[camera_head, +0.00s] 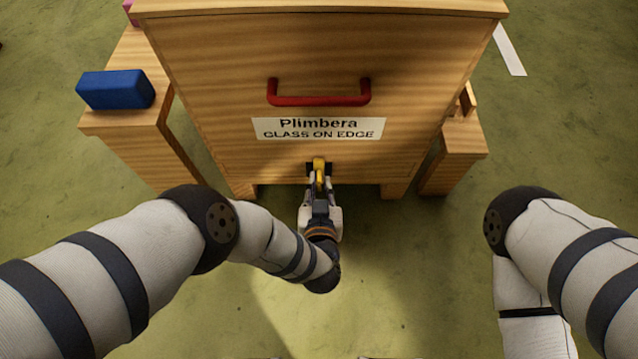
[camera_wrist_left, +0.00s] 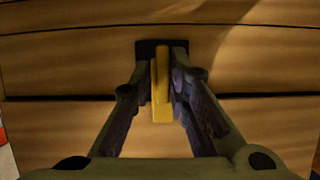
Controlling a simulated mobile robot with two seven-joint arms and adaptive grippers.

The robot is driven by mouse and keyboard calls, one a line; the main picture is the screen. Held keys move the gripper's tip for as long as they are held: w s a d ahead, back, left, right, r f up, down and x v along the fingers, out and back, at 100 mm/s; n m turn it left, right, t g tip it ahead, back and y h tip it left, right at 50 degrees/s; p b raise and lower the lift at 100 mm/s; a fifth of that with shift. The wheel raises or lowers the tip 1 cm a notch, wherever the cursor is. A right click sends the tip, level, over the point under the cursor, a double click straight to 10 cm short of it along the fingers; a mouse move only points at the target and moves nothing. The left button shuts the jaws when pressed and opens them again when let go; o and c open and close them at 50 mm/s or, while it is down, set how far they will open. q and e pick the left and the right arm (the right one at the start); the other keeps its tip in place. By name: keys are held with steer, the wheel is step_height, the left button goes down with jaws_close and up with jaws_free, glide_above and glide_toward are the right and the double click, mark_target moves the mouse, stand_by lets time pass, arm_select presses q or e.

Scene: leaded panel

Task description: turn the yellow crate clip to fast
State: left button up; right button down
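The yellow crate clip (camera_head: 319,164) sits on a dark mount low on the front of the wooden crate (camera_head: 220,90). In the left wrist view the clip (camera_wrist_left: 161,95) stands upright in the picture, its upper end against the black plate (camera_wrist_left: 146,49). My left gripper (camera_head: 318,182) reaches the clip from the front. In the left wrist view my left gripper's fingers (camera_wrist_left: 163,75) lie on both sides of the clip, closed in against it near the tips. My right arm shows at the right, but its gripper is out of view.
A red handle (camera_head: 319,100) and a label (camera_head: 318,129) reading "Plimbera GLASS ON EDGE" are on the crate front above the clip. A blue block (camera_head: 116,90) lies on a wooden stand (camera_head: 130,125) at the left. Another wooden stand (camera_head: 462,140) is at the right. The green floor in front is clear.

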arm_select(q)
steer(key=shift+o, duration=0.2)
steer(key=shift+w+a, duration=0.1)
steer(key=v, duration=1.2)
